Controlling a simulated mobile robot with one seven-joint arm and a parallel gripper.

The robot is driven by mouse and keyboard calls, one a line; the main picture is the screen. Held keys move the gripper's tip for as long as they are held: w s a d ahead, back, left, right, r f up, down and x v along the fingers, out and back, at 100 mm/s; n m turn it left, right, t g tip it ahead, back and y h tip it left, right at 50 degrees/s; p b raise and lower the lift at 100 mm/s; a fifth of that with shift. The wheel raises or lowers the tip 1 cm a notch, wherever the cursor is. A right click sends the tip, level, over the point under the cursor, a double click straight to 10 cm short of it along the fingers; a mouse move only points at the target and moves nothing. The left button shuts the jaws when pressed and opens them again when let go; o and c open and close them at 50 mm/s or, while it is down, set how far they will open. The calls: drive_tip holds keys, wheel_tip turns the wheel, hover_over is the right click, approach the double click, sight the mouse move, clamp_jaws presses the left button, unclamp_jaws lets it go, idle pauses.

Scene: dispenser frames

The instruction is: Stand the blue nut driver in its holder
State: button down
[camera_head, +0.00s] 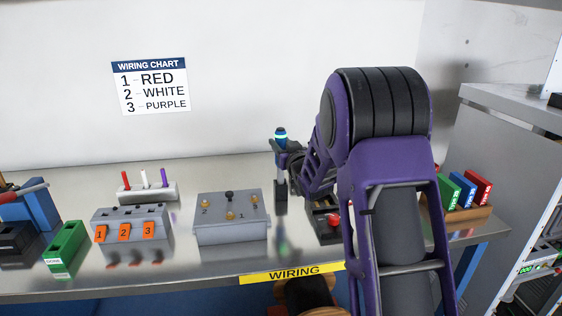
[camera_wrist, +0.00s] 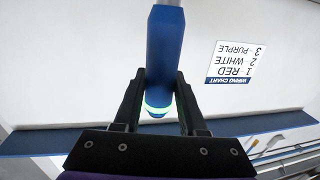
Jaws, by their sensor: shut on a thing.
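The blue nut driver (camera_head: 281,132) is upright in my gripper (camera_head: 284,148), above the back of the bench. Its blue handle end with a pale glowing band sticks up above the jaws. In the wrist view, which is upside down, the blue handle (camera_wrist: 166,50) lies between both fingers of my gripper (camera_wrist: 160,88), and a grey shaft leads off the top edge. A narrow dark upright piece (camera_head: 280,194) shows directly below the gripper. I cannot tell whether it is the holder, nor whether the driver's tip is inside it.
A grey box with knobs (camera_head: 231,222) stands left of the gripper, and a dark box with a red button (camera_head: 328,222) to the right, partly behind my arm. Further left are a numbered terminal block (camera_head: 132,228) and a rack of coloured pegs (camera_head: 148,191).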

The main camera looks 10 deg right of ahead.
drive_tip(key=shift+f, duration=1.95)
drive_tip(key=shift+f+b, duration=0.15)
drive_tip(key=shift+b, duration=0.3)
drive_tip(key=shift+c, duration=2.3)
unclamp_jaws()
drive_tip(key=shift+s+r+p, duration=0.1)
drive_tip(key=shift+r+p, duration=0.2)
drive_tip(key=shift+p, duration=0.05)
drive_tip(key=s+d, duration=0.2)
drive_tip(key=s, duration=0.9)
drive_tip(key=shift+s+f, duration=0.15)
drive_tip(key=shift+s, duration=0.2)
